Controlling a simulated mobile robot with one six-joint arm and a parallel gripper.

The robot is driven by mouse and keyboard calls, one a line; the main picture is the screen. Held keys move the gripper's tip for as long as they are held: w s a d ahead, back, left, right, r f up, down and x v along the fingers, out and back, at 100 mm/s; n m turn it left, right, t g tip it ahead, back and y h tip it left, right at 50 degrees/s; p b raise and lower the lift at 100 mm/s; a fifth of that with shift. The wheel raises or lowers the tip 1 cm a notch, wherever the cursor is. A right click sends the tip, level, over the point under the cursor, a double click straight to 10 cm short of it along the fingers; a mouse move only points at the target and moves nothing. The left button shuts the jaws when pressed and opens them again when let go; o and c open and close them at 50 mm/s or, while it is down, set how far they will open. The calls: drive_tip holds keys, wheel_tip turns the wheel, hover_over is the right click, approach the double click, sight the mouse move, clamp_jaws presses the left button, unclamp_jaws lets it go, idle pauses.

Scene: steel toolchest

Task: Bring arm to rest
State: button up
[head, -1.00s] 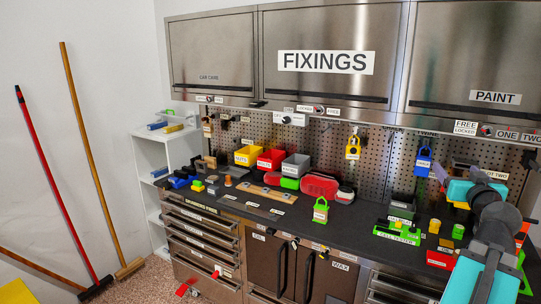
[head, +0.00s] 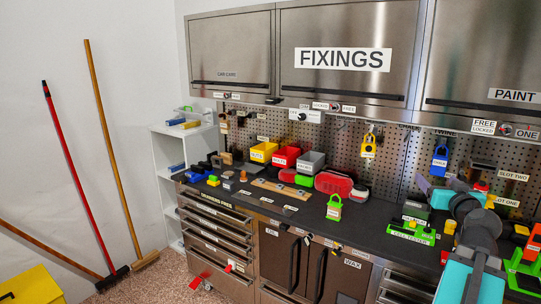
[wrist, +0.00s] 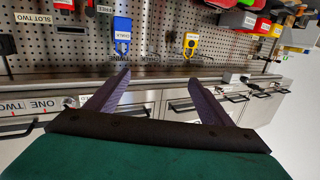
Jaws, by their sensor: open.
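My gripper (wrist: 158,82) is open in the wrist view, with its two purple-grey fingers spread wide and nothing between them. My arm shows at the right of the head view, raised over the right part of the dark worktop (head: 370,228). The gripper end is partly hidden behind my own arm there. The fingers point toward the pegboard and cabinets and touch nothing that I can see. In the wrist view the blue padlock (wrist: 122,36) and the yellow padlock (wrist: 191,44) are beyond the fingers.
Steel wall cabinets (head: 347,85) hang above the pegboard. The worktop holds yellow, red and grey bins (head: 311,162), a red case (head: 334,184), a green padlock (head: 334,207) and a green tester tray (head: 411,233) close to my arm. Brooms (head: 110,150) lean on the left wall.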

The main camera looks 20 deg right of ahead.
drive_tip(key=w+a+f+n+y+b, duration=0.1)
drive_tip(key=w+a+f+y, duration=0.1)
drive_tip(key=w+a+f, duration=0.55)
drive_tip(key=w+a+f+n+g+y+b, duration=0.1)
drive_tip(key=w+a+f+y, duration=0.3)
drive_tip(key=f, duration=0.7)
drive_tip(key=w+a+f+n+y+b, duration=0.1)
drive_tip(key=w+a+f, duration=0.6)
drive_tip(key=a+f, duration=0.15)
drive_tip(key=a+f+n+g+y+b, duration=0.25)
drive_tip(key=a+f+g+y, duration=0.2)
drive_tip(key=a+f, duration=1.85)
drive_tip(key=s+a+f+n+g+y+b, duration=0.1)
drive_tip(key=s+a+f+g, duration=0.2)
drive_tip(key=s+a+f, duration=0.4)
drive_tip(key=s+a+f+n+g+b, duration=0.15)
drive_tip(key=s+a+f, duration=0.3)
drive_tip(key=f, duration=0.55)
drive_tip(key=s+a+f+n+g+y, duration=0.1)
drive_tip(key=s+a+f+g, duration=0.2)
drive_tip(key=s+a+f, duration=0.4)
drive_tip(key=s+a+f+g+h, duration=0.15)
drive_tip(key=s+f+g, duration=0.35)
drive_tip(key=s+f, duration=0.55)
drive_tip(key=s+d+r+m+g+h, duration=0.1)
drive_tip(key=s+d+m+g+h, duration=0.1)
drive_tip(key=s+d, duration=0.3)
drive_tip(key=shift+s+d+r+g+h+b, duration=0.15)
drive_tip(key=shift+s+d+g+h+b, duration=0.25)
drive_tip(key=shift+s, duration=1.85)
